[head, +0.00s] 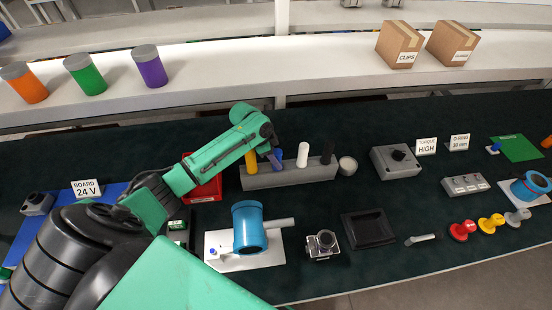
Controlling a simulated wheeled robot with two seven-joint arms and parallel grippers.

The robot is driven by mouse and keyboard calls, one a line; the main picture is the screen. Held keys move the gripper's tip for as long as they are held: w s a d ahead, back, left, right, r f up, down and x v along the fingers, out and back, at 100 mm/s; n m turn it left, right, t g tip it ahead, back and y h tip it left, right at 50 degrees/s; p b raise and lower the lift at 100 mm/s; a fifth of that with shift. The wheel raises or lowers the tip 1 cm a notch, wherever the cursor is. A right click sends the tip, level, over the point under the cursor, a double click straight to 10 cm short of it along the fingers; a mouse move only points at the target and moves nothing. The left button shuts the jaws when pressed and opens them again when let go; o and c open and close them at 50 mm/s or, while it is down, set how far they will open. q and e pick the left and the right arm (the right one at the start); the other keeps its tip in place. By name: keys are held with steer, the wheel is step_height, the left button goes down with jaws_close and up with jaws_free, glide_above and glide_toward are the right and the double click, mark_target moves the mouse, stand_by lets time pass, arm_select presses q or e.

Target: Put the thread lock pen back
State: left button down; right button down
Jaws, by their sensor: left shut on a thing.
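My left gripper (268,142) reaches in over a grey rack (290,176) and is shut on a blue pen (277,160). The blue pen is at the rack, between a yellow pen (251,161) and a white pen (302,155). A black pen (327,153) stands upright at the rack's right end. I cannot tell whether the blue pen's lower end is seated in the rack. No label on the pens is readable. My right gripper is not in view.
A red bin (207,190) is partly behind my left arm. A round white-topped pot (347,165) stands right of the rack. A blue cylinder fixture (249,228) and a grey box with a knob (396,162) are nearby. The mat right of the pot is partly clear.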

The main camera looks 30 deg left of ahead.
arm_select(q)
steer(key=c, duration=0.6)
jaws_free()
steer(key=b+v, duration=0.1)
steer(key=v, duration=1.1)
steer(key=shift+r, duration=0.1)
